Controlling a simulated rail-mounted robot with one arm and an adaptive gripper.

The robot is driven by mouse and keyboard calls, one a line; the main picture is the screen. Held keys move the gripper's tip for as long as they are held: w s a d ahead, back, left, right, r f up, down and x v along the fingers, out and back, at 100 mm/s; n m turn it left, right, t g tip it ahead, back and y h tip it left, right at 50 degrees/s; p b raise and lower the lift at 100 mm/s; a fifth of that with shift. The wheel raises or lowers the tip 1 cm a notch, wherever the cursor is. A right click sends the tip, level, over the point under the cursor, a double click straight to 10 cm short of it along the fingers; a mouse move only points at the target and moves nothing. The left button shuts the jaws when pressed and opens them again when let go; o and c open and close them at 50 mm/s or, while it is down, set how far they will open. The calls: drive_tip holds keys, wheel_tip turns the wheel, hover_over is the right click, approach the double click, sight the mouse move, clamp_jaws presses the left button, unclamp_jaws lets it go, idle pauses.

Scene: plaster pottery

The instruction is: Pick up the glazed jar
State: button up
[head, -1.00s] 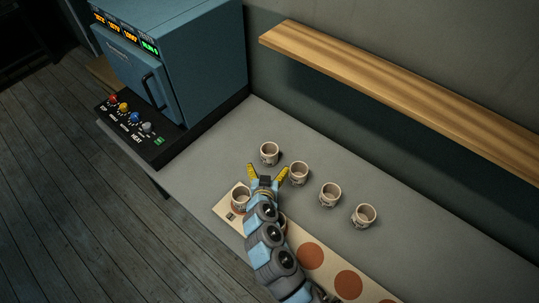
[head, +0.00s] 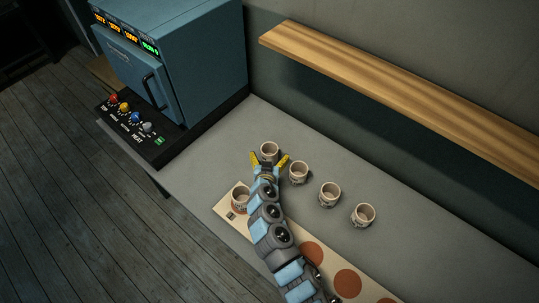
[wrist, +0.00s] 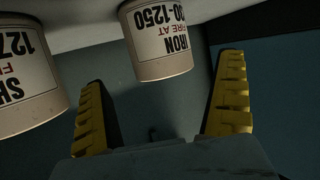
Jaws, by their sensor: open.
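Several pale, similar jars stand on the grey counter; I cannot tell by look which one is glazed. The farthest jar (head: 269,150) is at the far end of the row. My gripper (head: 268,161) is open, its yellow fingers on either side of this jar's near side in the head view. In the wrist view, upside down, a jar labelled IRON (wrist: 160,42) shows ahead between the fingers of my gripper (wrist: 164,72); it is not held. Another labelled jar (wrist: 30,75) is at left, outside the fingers.
More jars (head: 299,172), (head: 330,194), (head: 363,214) stand in a row to the right. A blue kiln (head: 205,60) is at left. A wooden shelf (head: 400,90) hangs above.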

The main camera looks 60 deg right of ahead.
sight(270, 146)
drive_tip(key=shift+x, duration=2.05)
drive_tip(key=shift+w+r, duration=0.1)
drive_tip(key=shift+w, duration=0.05)
drive_tip(key=c, duration=1.3)
